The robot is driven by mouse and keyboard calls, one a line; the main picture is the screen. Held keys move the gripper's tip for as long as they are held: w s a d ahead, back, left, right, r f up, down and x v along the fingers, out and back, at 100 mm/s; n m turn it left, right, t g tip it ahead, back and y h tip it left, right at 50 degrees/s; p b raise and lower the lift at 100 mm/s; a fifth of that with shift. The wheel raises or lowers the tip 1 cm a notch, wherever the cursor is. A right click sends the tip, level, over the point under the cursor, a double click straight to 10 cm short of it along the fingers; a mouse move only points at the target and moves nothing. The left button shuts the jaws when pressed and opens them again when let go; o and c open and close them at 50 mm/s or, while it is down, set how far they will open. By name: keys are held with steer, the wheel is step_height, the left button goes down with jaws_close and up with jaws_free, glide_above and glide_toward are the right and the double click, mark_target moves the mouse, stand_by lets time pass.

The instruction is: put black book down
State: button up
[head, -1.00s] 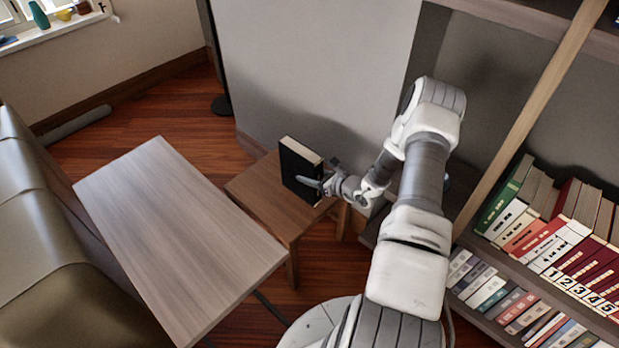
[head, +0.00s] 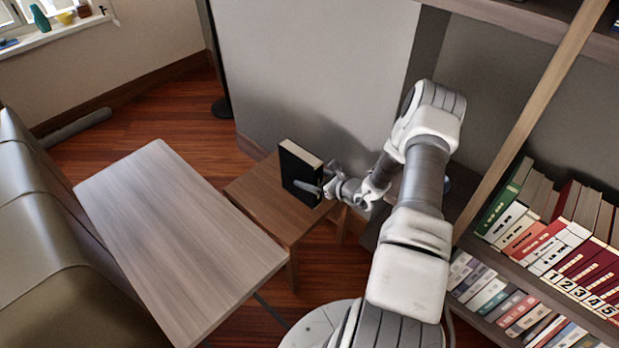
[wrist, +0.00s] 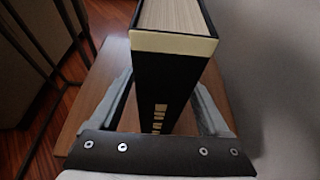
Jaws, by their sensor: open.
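The black book (head: 297,172) stands upright on the small wooden side table (head: 252,196), in front of the grey wall panel. In the wrist view the black book (wrist: 168,84) shows its black spine with pale marks and its cream page edges. My gripper (head: 328,180) is at the book's right end in the head view. In the wrist view my gripper (wrist: 165,105) has its fingers apart, one on each side of the book's spine. It is open around the book. Whether either finger touches the cover cannot be told.
A long wooden table (head: 176,235) stands to the left, beside a beige sofa (head: 50,250). A bookshelf (head: 540,200) with several rows of books is on the right. The side table has bare room left of and before the book.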

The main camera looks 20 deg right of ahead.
steer(key=p+v, duration=0.3)
steer(key=v, duration=0.9)
